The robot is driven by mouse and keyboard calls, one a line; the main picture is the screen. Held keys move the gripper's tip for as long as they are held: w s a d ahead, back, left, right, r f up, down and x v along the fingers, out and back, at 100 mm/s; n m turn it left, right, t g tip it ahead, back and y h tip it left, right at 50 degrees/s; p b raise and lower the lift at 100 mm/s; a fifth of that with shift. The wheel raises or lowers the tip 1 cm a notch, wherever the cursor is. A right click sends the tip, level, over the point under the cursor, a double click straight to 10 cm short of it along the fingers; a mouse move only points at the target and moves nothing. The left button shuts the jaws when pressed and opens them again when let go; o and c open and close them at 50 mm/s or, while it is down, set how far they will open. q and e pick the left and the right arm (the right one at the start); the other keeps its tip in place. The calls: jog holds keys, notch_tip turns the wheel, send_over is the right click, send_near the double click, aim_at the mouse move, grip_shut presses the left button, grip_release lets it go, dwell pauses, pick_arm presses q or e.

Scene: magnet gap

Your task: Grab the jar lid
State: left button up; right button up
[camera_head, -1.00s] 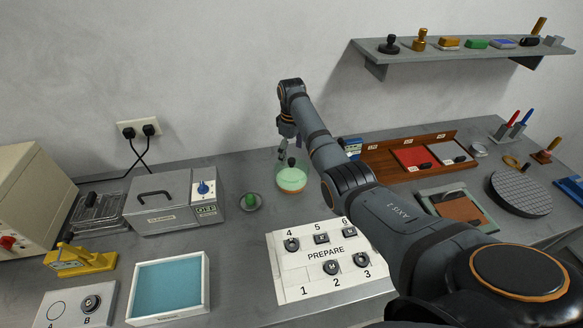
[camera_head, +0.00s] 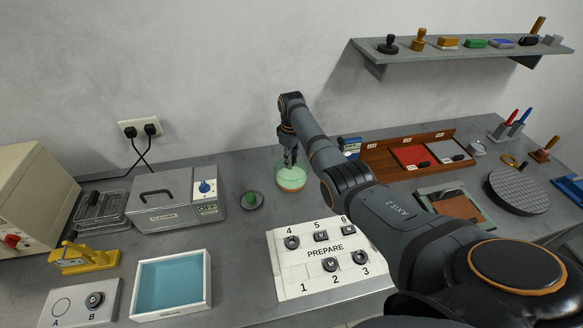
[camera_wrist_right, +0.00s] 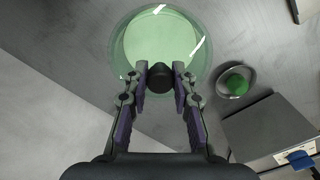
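The jar (camera_head: 291,184) is round clear glass with pale green contents and stands on the grey bench. Its lid has a black knob (camera_wrist_right: 160,77), which shows in the right wrist view over the pale green round of the jar (camera_wrist_right: 128,45). My right gripper (camera_head: 290,160) is down over the jar. My left gripper is not in view.
A small grey dish (camera_head: 258,207) with a green lump stands left of the jar, beside a grey lidded bath (camera_head: 165,205). A white PREPARE board (camera_head: 300,270) lies in front. A wooden rack (camera_head: 385,165) is to the right, behind my right arm.

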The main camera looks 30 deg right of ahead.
jog(key=shift+f, duration=0.1)
grip_shut()
jog(key=shift+r+b, duration=0.35)
jog(key=shift+r, duration=0.1)
jog(key=r, duration=0.1)
jog(key=a+r+b, duration=0.1)
jog(key=r, duration=0.1)
jog(key=shift+w+a+r, duration=0.1)
jog(key=shift+a+r, duration=0.05)
jog(key=shift+r, duration=0.05)
jog(key=s+a+r+p, duration=0.1)
jog(key=a+r+p, duration=0.1)
jog(key=a+r, duration=0.6)
jog(key=a, duration=0.4)
jog(key=shift+a+r, duration=0.35)
jog(key=shift+s, duration=0.1)
